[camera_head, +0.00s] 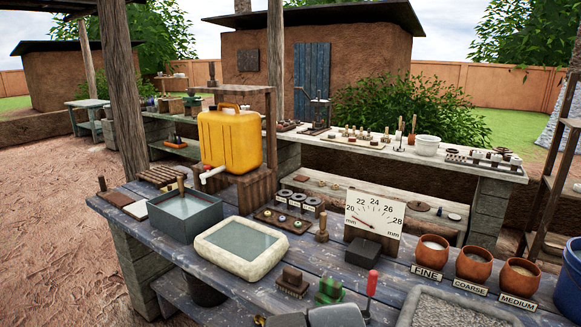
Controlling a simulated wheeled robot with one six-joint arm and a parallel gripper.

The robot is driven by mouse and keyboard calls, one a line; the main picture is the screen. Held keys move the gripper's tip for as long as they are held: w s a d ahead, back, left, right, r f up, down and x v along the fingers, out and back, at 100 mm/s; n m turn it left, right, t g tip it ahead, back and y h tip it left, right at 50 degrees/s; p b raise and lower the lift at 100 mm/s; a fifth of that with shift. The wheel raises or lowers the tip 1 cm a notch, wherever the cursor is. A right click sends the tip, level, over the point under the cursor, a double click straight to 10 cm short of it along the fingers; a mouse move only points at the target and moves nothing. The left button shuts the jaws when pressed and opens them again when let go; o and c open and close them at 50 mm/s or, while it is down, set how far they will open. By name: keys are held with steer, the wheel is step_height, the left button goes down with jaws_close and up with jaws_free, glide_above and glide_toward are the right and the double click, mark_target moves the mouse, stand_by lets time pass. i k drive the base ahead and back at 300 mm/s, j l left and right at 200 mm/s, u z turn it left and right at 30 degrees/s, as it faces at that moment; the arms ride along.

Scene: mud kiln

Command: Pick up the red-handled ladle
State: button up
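A tool with a red handle (372,283) stands upright near the front edge of the wooden bench, at the bottom middle right of the head view. A thin metal shaft runs down from the handle. Its lower end is small and hard to make out, so I cannot tell the shape of its bowl. It is the only red-handled tool that I see.
Close by are a green block (329,291), a brown brush (292,283), dark grey shapes (337,316) and a grey gritty tray (445,312). Clay pots (474,264) stand right, a dial board (374,216) behind. A white-rimmed basin (219,262) and yellow jerrycan (230,140) stand left.

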mark_target(372, 284)
steer(key=k+j, duration=0.35)
steer(key=k, duration=0.2)
steer(key=k+j+u, duration=0.15)
steer(key=k, duration=0.25)
steer(key=l, duration=0.3)
steer(key=i+z, duration=0.2)
steer(key=i, duration=1.15)
